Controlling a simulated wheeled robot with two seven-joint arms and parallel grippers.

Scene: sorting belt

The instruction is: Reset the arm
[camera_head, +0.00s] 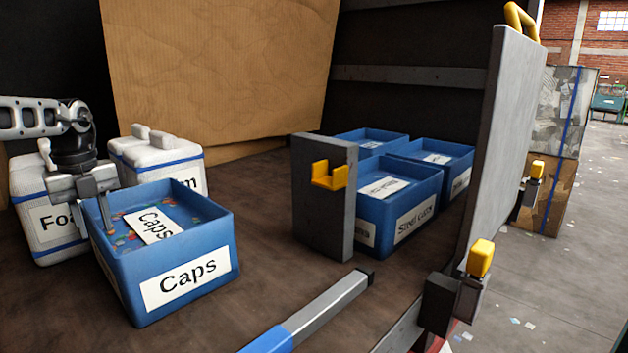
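My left gripper (104,212) hangs from my arm at the left, over the rear left part of the blue bin labelled "Caps" (190,278). A narrow finger points down inside the bin's left wall. I cannot tell whether the fingers are apart or together, and no held object shows. The bin holds a white "Caps" card (154,226) and small coloured bits. My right gripper is not in view.
White boxes, one marked "Foam" (42,222), stand behind the Caps bin. Several blue bins, one labelled "Steel caps" (414,222), stand behind a grey post (322,220). A grey panel (500,130) borders the right. A blue-and-grey bar (325,304) lies in front.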

